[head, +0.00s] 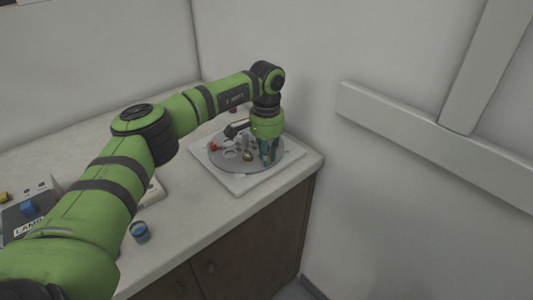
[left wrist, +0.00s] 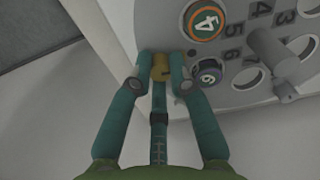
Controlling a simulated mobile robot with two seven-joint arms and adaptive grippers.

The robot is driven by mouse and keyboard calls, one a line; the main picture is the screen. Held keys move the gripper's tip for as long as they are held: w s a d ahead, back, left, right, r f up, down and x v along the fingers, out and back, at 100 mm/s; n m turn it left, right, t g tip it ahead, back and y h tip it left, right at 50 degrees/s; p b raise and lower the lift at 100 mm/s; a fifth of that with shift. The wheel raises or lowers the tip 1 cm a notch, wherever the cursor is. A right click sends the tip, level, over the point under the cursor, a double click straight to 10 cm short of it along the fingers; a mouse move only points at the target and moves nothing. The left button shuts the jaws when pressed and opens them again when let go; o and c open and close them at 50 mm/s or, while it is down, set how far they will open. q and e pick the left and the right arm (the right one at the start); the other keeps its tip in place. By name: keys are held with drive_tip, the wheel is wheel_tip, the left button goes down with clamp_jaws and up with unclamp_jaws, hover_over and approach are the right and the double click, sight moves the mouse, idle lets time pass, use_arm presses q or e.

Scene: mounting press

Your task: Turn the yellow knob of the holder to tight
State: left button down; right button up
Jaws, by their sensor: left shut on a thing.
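The holder is a round grey disc (left wrist: 238,85) with numbers and several holes; in the head view the disc (head: 218,164) lies on a white square base on the counter. My left gripper (left wrist: 163,70) reaches down to the disc's edge, its teal fingers on both sides of the yellow knob (left wrist: 161,66). It is shut on the knob; the fingers cover the knob's sides, and I cannot read its setting. In the head view the left gripper (head: 268,155) points down over the right part of the disc and hides the knob. My right gripper is not in view.
The white base (head: 238,186) sits near the counter's right corner, close to the wall. A round orange-ringed piece marked 4 (left wrist: 204,21) and a dark piece marked 6 (left wrist: 208,71) are near the fingers. A blue-topped cup (head: 139,231) and a lamp box (head: 29,213) stand at left.

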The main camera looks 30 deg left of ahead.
use_arm(q)
drive_tip(key=c, duration=1.1)
unclamp_jaws()
drive_tip(key=shift+c, duration=0.2)
wheel_tip(320, 180, up, 12)
drive_tip(key=shift+s, duration=0.1)
